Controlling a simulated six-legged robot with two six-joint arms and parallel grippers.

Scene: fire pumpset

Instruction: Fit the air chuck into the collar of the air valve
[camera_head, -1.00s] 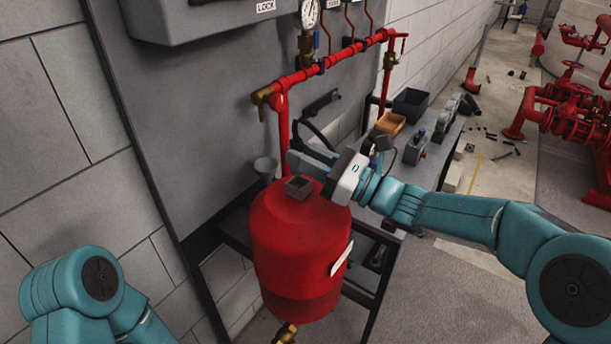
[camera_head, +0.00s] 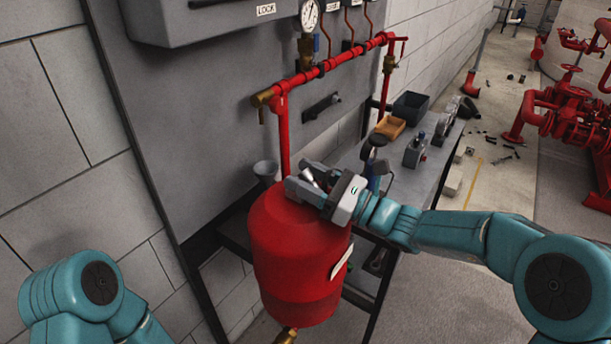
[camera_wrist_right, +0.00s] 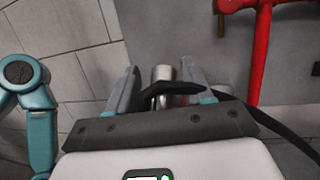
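My right gripper (camera_head: 303,186) is low over the top of the red tank (camera_head: 295,250) in the head view. It is shut on the air chuck (camera_wrist_right: 163,76), a silver cylinder that shows between the fingers in the right wrist view. A dark curved part and a black hose (camera_wrist_right: 272,124) run from it to the right. A bit of the chuck (camera_head: 307,176) also shows between the fingers in the head view. I cannot make out the air valve or its collar; the gripper covers part of the tank top. My left arm is at the lower left, its gripper out of view.
A grey funnel (camera_head: 265,168) stands just behind the tank. A red pipe (camera_head: 325,68) with a gauge (camera_head: 309,15) runs along the grey panel (camera_head: 215,110). A bench (camera_head: 432,165) with a black bin (camera_head: 410,104) and an orange tray (camera_head: 390,127) is behind my right arm.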

